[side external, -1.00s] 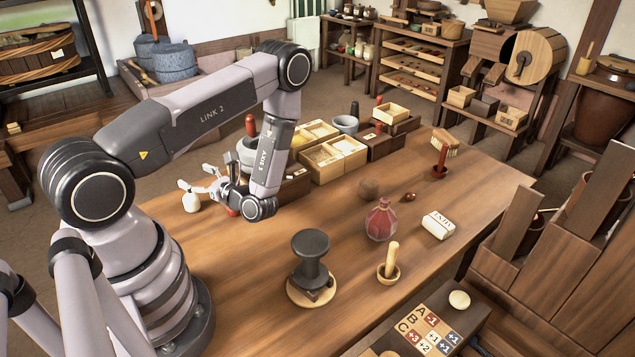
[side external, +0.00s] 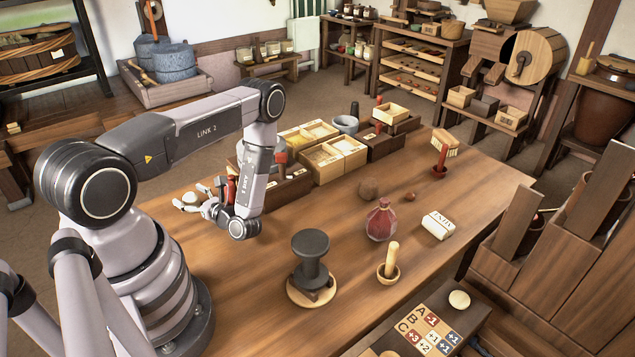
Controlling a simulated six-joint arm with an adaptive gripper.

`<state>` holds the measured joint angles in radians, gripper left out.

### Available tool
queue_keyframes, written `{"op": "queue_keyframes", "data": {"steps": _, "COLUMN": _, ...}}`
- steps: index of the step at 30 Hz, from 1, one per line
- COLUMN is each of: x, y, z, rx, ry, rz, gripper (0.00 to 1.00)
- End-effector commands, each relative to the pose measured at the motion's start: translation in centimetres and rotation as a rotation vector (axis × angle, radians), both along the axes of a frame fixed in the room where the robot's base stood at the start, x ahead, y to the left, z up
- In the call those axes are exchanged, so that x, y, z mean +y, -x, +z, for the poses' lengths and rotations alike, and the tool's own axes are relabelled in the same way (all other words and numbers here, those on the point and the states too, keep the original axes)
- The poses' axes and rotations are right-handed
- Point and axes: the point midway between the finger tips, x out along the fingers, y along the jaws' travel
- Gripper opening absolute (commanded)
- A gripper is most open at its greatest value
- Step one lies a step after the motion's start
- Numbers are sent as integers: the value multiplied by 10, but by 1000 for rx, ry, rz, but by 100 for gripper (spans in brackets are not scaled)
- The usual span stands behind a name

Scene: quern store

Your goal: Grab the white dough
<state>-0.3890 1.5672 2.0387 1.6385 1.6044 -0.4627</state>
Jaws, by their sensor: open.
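The white dough (side external: 190,197) is a small pale lump at the left end of the wooden table (side external: 330,215). It shows partly, between and behind the fingers of my gripper. My gripper (side external: 187,196) is open, low over the table and pointing left, with a finger on either side of the dough in the picture. I cannot tell whether the fingers touch it.
Wooden boxes (side external: 336,158) stand along the back edge, behind my wrist. A black stamp (side external: 311,255), a pink bottle (side external: 381,220), a small mortar with pestle (side external: 389,272), a white labelled block (side external: 437,225) and a brown ball (side external: 369,188) stand to the right.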

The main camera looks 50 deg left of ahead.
Motion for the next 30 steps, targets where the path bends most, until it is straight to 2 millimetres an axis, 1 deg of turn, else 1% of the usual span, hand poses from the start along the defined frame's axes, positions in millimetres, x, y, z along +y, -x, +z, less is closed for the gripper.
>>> {"op": "queue_keyframes", "data": {"steps": 7, "x": 2, "y": 0, "z": 0, "rx": -1, "ry": 0, "rz": -2, "gripper": 69}}
{"op": "queue_keyframes", "data": {"steps": 8, "x": 2, "y": 0, "z": 0, "rx": -1, "ry": 0, "rz": -2, "gripper": 66}}
{"op": "queue_keyframes", "data": {"steps": 23, "x": 2, "y": 0, "z": 0, "rx": -1, "ry": 0, "rz": -1, "gripper": 1}}
{"op": "queue_keyframes", "data": {"steps": 30, "x": 2, "y": 0, "z": 2, "rx": -1, "ry": -1, "rz": -1, "gripper": 0}}
